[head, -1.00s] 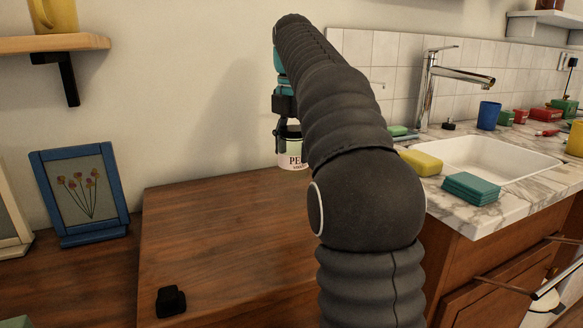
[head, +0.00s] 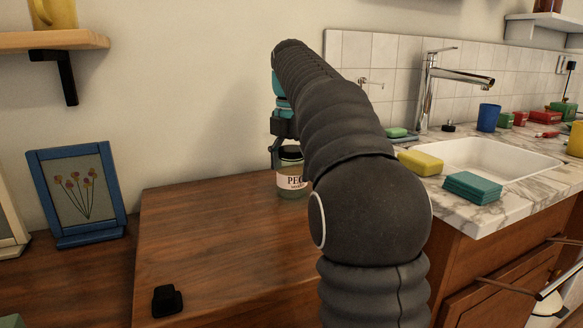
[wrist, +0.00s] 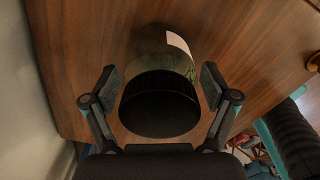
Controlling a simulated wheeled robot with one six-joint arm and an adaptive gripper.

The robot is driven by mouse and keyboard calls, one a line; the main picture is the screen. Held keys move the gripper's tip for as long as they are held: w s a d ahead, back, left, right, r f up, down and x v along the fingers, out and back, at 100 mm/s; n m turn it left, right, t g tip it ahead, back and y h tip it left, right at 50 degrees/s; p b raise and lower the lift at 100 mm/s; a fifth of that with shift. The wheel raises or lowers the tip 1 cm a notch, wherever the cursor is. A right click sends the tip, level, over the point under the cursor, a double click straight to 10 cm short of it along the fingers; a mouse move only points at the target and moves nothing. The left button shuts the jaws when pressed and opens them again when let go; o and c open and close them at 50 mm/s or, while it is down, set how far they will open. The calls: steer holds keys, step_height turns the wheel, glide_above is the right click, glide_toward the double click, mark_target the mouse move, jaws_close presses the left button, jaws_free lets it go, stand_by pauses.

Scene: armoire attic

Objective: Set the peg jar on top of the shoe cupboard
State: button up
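The peg jar (head: 291,183), with a dark lid and a white label, stands upright on the brown wooden top of the shoe cupboard (head: 215,225), towards the back. It appears to rest on the wood. In the wrist view the jar's black lid (wrist: 160,104) sits between the two fingers of my gripper (wrist: 160,86). The fingers are spread, with narrow gaps beside the lid. In the head view my gripper (head: 283,148) is at the jar's top, one finger showing to its left. My arm hides the jar's right side and the cupboard's right part.
A small black object (head: 167,300) lies at the cupboard's front left. A blue picture frame (head: 77,195) stands to its left. At right, a marble counter holds a sink (head: 490,158), a yellow sponge (head: 420,163) and teal cloths (head: 472,187). The cupboard's middle is clear.

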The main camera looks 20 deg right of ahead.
mark_target(292, 148)
steer(key=shift+r+p, duration=1.55)
steer(key=shift+r, duration=2.35)
